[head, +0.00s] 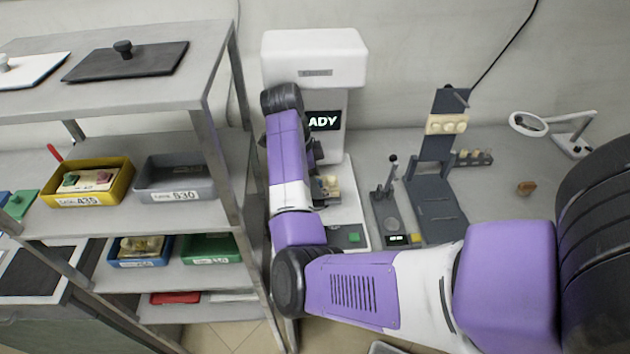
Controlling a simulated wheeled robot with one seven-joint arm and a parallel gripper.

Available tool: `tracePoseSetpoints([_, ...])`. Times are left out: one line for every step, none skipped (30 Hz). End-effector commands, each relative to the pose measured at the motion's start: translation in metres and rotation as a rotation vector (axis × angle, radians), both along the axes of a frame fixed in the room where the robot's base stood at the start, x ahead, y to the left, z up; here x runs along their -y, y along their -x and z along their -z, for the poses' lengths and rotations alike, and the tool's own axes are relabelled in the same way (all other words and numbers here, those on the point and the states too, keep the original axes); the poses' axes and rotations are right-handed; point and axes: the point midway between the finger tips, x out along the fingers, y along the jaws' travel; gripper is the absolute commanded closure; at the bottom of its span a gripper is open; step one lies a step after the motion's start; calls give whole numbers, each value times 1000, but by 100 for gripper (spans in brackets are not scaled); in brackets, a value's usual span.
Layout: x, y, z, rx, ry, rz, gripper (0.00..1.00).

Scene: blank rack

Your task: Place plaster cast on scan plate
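A cream and tan plaster cast (330,186) shows beside my arm, low in the opening of the white scanner (314,62). The scanner's screen reads "ADY", its left part hidden by my arm. The scan plate itself is mostly hidden behind my arm and the cast; the scanner's white base (346,212) shows in front. My gripper (318,172) points down at the cast and is largely hidden by my purple arm. I cannot tell whether its fingers are shut on the cast, or whether the cast touches the plate.
A grey rack at left holds a yellow bin (124,190) with a cast, a grey bin (176,187), a blue bin (117,258) and a green bin (200,261). Right of the scanner stand a small gauge (391,205), a dark stand (436,190) and a ring magnifier (528,124).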

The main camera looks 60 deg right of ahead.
Motion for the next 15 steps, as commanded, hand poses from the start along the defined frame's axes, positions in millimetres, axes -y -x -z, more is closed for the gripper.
tracePoseSetpoints([0, 0, 2, 0, 0, 0, 100])
tracePoseSetpoints([0, 0, 3, 0, 0, 0, 100])
tracePoseSetpoints([0, 0, 4, 0, 1, 0, 100])
tracePoseSetpoints([0, 0, 3, 0, 0, 0, 42])
tracePoseSetpoints([0, 0, 3, 0, 0, 0, 38])
tracePoseSetpoints([0, 0, 3, 0, 0, 0, 38])
tracePoseSetpoints([0, 0, 3, 0, 0, 0, 38])
tracePoseSetpoints([0, 0, 3, 0, 0, 0, 38])
tracePoseSetpoints([0, 0, 3, 0, 0, 0, 38])
tracePoseSetpoints([0, 0, 3, 0, 0, 0, 38])
tracePoseSetpoints([0, 0, 3, 0, 0, 0, 38])
tracePoseSetpoints([0, 0, 3, 0, 0, 0, 38])
tracePoseSetpoints([0, 0, 3, 0, 0, 0, 38])
tracePoseSetpoints([0, 0, 2, 0, 0, 0, 38])
tracePoseSetpoints([0, 0, 1, 0, 0, 0, 38])
